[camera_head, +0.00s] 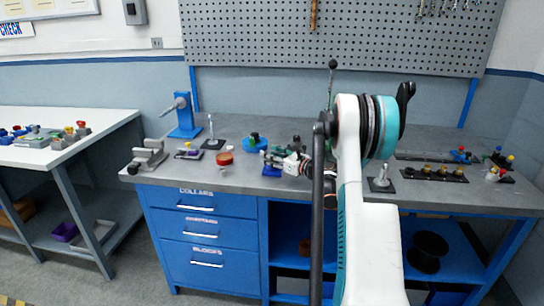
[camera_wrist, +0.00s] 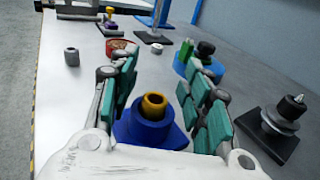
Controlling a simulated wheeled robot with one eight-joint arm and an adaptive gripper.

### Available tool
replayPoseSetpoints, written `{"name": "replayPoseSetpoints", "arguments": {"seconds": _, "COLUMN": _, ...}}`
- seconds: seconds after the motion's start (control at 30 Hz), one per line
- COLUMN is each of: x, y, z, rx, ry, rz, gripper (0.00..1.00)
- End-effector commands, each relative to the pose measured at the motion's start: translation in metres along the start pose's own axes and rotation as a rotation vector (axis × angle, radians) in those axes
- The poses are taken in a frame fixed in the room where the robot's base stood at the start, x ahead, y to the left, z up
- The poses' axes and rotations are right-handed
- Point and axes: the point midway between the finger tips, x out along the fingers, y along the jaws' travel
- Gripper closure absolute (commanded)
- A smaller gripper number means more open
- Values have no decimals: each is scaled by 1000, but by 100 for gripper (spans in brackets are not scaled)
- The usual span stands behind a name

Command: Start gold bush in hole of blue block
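The blue block (camera_wrist: 150,132) stands on the grey bench in the wrist view, low and central, with a round raised collar. The gold bush (camera_wrist: 153,104) is upright at the collar's opening, its upper part showing; how deep it sits I cannot tell. My gripper (camera_wrist: 163,75) is open, its green-padded fingers on either side of the bush with gaps between. In the head view the blue block (camera_head: 271,171) is just left of my gripper (camera_head: 288,163); the bush cannot be made out there.
A red-orange dish (camera_wrist: 120,48), a grey collar (camera_wrist: 71,57) and a blue round tray (camera_wrist: 200,66) with green and black parts lie beyond. A black-based post with a grey pulley (camera_wrist: 280,120) stands close on the right. Bench at left is mostly clear.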

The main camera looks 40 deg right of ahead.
Motion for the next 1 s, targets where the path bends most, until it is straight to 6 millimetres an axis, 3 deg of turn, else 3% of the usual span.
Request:
{"name": "replayPoseSetpoints", "arguments": {"seconds": 0.33, "x": -11, "y": -1, "z": 0, "rx": 0, "ry": 0, "rz": -3, "gripper": 56}}
{"name": "replayPoseSetpoints", "arguments": {"seconds": 0.8, "x": -98, "y": -1, "z": 0, "rx": 0, "ry": 0, "rz": -2, "gripper": 56}}
{"name": "replayPoseSetpoints", "arguments": {"seconds": 1.0, "x": -117, "y": 0, "z": 0, "rx": 0, "ry": 0, "rz": 0, "gripper": 56}}
